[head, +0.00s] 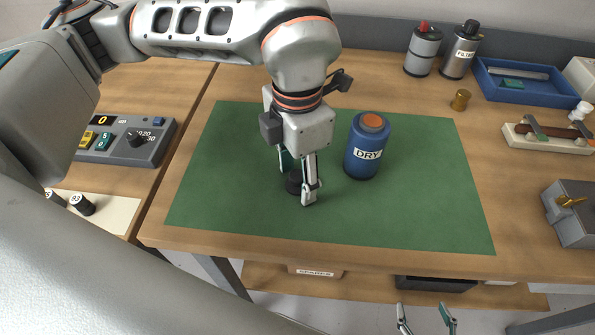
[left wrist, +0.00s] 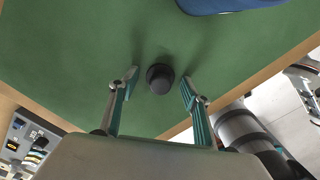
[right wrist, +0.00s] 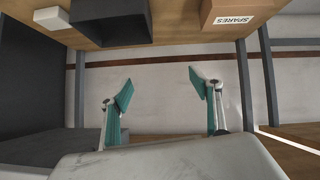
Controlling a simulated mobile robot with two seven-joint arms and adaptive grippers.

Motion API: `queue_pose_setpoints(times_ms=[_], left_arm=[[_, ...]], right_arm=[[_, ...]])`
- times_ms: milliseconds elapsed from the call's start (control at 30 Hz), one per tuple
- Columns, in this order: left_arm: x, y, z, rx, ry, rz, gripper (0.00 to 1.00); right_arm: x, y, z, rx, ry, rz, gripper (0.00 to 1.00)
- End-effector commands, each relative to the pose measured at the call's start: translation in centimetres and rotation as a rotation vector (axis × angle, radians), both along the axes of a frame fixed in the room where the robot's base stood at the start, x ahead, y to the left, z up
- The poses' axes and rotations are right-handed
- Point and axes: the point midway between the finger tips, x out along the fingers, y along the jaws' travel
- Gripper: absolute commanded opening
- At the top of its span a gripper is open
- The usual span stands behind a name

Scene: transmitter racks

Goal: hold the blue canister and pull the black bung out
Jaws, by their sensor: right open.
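The blue canister (head: 368,150), labelled DRY, stands upright on the green mat, with an orange-brown round top and no black bung in it. Its lower part shows at the top of the left wrist view (left wrist: 225,5). The black bung (left wrist: 160,78) rests on the mat left of the canister; in the head view (head: 294,183) it is partly hidden by a finger. My left gripper (left wrist: 158,80) is open above the mat, its fingers on either side of the bung with gaps. My right gripper (right wrist: 158,92) is open and empty, low in front of the table (head: 427,318).
The green mat (head: 430,200) is clear right of the canister. Behind it stand a grey canister (head: 423,50), a FILTER canister (head: 463,50), a brass piece (head: 460,100) and a blue tray (head: 530,95). A lower shelf holds a SPARES box (right wrist: 232,18) and a dark bin (right wrist: 110,22).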

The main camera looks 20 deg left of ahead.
Motion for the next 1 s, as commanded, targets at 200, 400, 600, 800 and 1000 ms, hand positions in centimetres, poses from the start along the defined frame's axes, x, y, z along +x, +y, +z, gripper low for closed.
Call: queue_pose_setpoints(times_ms=[200, 400, 600, 800, 1000], left_arm=[[0.0, 0.0, 0.0, 0.000, 0.000, 0.000, 0.47], [0.1, 0.0, 1.1, 0.000, -0.004, 0.000, 0.47], [0.1, 0.0, 4.8, -0.001, -0.006, 0.000, 0.47], [0.1, 0.0, 8.9, 0.000, -0.006, 0.001, 0.47], [0.1, 0.0, 11.6, 0.000, -0.004, 0.002, 0.47]], right_arm=[[0.3, 0.0, 0.2, 0.000, -0.005, 0.000, 0.63], [0.4, 0.0, 0.6, 0.003, -0.009, -0.001, 0.63], [0.3, 0.1, 0.7, 0.005, -0.007, -0.001, 0.63], [-0.3, 0.2, 0.4, 0.008, 0.005, 0.001, 0.63], [-0.7, 0.3, 0.1, 0.009, 0.015, 0.001, 0.63]])
